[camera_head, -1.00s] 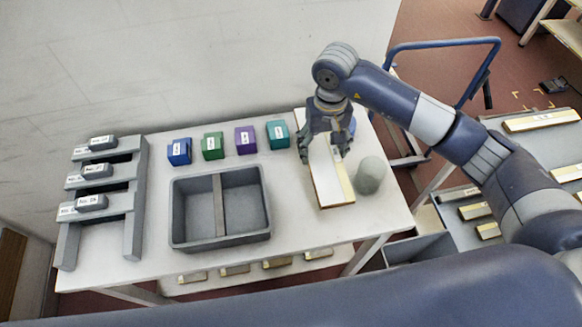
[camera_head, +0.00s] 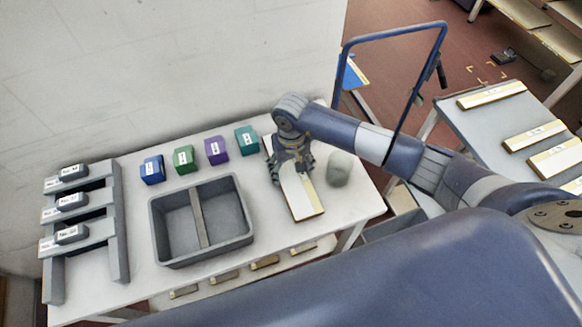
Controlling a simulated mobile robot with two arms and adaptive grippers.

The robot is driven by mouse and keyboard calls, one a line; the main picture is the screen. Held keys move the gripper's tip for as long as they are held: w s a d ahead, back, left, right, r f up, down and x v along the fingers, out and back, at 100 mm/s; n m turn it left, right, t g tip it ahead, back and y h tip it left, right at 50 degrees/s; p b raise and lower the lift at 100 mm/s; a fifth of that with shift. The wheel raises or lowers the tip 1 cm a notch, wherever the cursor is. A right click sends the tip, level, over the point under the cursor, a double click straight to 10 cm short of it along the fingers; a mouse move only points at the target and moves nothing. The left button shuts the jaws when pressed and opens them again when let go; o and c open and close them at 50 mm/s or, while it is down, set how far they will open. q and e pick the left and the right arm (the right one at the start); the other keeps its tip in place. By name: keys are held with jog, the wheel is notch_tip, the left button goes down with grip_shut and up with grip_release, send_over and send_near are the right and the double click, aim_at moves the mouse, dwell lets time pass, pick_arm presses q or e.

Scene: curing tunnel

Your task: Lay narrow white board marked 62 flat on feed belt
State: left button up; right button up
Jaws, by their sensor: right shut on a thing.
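A narrow white board (camera_head: 303,204) with a tan edge lies on the right part of the white table, or very close above it; I cannot tell which. No number can be read on it. My right gripper (camera_head: 291,173) points down over the middle of the board and is shut on it. The gripper hides that part of the board. My left gripper is not in view. I cannot make out which surface is the feed belt.
A grey two-part bin (camera_head: 158,232), several coloured blocks (camera_head: 216,150) and a grey rack (camera_head: 118,220) stand on the table. A grey-green rounded object (camera_head: 339,169) is just right of the board. A grey surface (camera_head: 470,127) at right holds more boards. A blue rail (camera_head: 392,35) rises behind my arm.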

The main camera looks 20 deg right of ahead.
jog(key=shift+f, duration=0.15)
jog(key=o, duration=1.1)
jog(key=shift+o, duration=0.2)
